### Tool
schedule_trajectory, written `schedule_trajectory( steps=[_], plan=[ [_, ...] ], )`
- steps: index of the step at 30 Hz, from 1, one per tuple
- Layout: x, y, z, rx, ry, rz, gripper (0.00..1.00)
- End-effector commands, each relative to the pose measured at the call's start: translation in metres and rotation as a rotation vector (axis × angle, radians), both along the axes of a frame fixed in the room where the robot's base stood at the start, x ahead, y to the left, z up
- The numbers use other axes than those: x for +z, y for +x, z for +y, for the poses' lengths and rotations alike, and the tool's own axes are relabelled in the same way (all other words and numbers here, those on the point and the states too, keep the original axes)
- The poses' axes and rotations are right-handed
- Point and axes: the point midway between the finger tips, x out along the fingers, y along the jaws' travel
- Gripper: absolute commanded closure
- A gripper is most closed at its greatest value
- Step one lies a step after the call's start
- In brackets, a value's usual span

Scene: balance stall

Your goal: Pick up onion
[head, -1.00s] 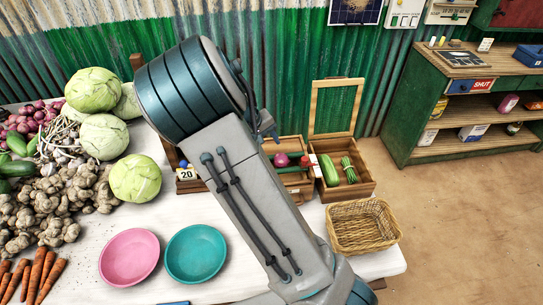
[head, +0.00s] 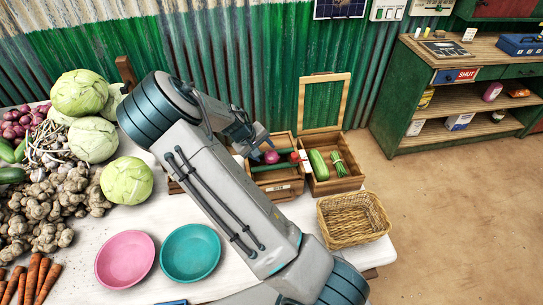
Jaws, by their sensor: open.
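A purple-red onion (head: 271,156) sits in the left wooden box (head: 281,187) at the back right of the table, beside long green vegetables. My gripper (head: 262,147) is just above and left of the onion, at the box's back left corner. It is open. The fingertips are small and dark here, and I cannot tell whether they touch the onion. My arm hides part of the table and the box's left side.
The right wooden box (head: 342,187) holds a green gourd (head: 319,165) and a green bundle (head: 339,164); its lid (head: 325,103) stands open. A wicker basket (head: 352,236) is in front. Pink (head: 125,259) and teal bowls (head: 190,253) stand left of my arm.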

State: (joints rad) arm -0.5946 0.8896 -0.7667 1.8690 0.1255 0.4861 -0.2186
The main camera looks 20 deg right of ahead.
Motion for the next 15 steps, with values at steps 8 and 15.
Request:
schedule_trajectory(
  steps=[8,15],
  plan=[
    [-0.029,0.001,-0.021,-0.003,-0.002,0.003,0.49],
    [-0.037,0.002,-0.024,-0.003,0.000,0.001,0.49]
  ],
)
